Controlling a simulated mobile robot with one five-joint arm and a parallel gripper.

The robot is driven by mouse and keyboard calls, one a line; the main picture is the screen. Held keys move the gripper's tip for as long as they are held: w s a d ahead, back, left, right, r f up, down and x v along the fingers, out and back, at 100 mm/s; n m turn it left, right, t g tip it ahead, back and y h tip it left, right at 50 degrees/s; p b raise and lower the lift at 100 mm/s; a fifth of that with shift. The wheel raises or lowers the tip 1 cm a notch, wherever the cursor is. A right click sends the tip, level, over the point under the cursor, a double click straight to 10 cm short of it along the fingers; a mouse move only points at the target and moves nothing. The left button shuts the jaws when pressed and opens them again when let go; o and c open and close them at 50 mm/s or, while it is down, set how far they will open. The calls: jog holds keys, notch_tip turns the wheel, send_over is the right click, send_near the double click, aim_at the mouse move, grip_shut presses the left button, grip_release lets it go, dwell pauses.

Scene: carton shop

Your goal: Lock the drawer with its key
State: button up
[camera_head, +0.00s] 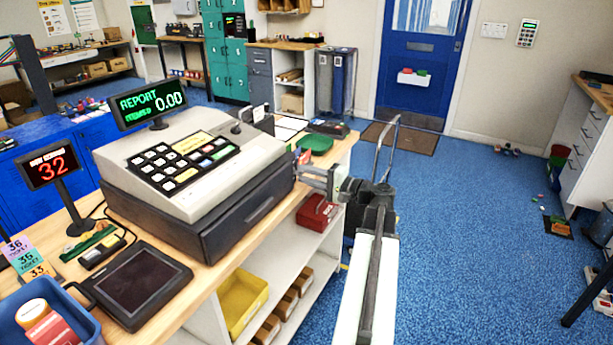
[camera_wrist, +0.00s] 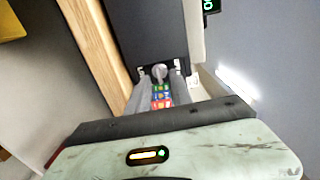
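The drawer (camera_head: 252,212) is the dark lower part of the cash register (camera_head: 190,152) on the wooden counter; it looks closed. In the wrist view a dark face (camera_wrist: 148,30) of the register fills the top middle. My gripper (camera_head: 312,181) is beside the drawer's right end. In the wrist view my gripper (camera_wrist: 160,78) has its two grey fingers on either side of a small round silver piece (camera_wrist: 159,72) at the dark face. I cannot tell whether this is the key or the lock, or whether the fingers press on it. Small coloured patches show between the fingers.
A tablet (camera_head: 138,285), a blue bin (camera_head: 50,310) and a number display (camera_head: 50,167) stand on the counter's near left. A green dish (camera_head: 316,144) lies behind my gripper. A red box (camera_head: 317,212) and yellow tray (camera_head: 240,300) sit on shelves below. The blue floor at right is mostly clear.

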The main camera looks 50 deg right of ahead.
jog(key=v, duration=0.7)
jog(key=shift+s, duration=0.4)
